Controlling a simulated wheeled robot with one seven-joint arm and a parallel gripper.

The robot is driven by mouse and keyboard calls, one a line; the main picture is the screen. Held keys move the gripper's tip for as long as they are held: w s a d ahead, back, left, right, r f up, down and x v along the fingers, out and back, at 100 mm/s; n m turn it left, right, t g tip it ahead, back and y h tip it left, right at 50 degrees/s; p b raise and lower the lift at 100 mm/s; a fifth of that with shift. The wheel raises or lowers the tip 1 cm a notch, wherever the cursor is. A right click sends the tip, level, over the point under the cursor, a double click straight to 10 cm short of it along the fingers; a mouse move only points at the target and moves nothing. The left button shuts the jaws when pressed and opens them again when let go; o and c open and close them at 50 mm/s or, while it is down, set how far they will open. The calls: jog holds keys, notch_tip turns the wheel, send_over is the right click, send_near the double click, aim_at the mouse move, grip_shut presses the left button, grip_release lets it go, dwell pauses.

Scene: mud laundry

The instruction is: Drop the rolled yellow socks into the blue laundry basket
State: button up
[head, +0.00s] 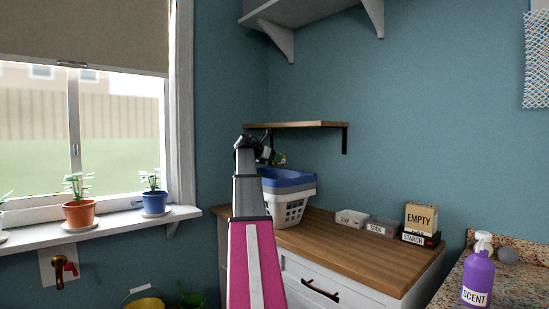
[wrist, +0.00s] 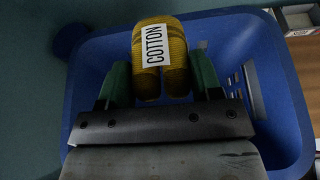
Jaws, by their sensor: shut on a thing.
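The rolled yellow socks (wrist: 174,78) carry a white COTTON label and sit between the green fingers of my gripper (wrist: 160,85), which is shut on them. The blue laundry basket (wrist: 284,115) lies below and around them in the wrist view, so the socks appear over its opening, near one end. In the head view the blue basket (head: 289,177) stands on top of a white basket on the wooden counter. My gripper (head: 274,157) is just above its rim there, partly hidden by my arm, and the socks are too small to make out clearly.
The white basket (head: 291,207) is under the blue one. A wooden shelf (head: 305,125) hangs on the wall just above and behind. Small boxes (head: 382,226) and an EMPTY box (head: 421,217) stand right on the counter (head: 345,254). A purple SCENT bottle (head: 478,275) is at far right.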

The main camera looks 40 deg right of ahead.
notch_tip(320, 180, down, 5)
dwell(0.4)
jog(key=o, duration=1)
jog(key=v, duration=1.1)
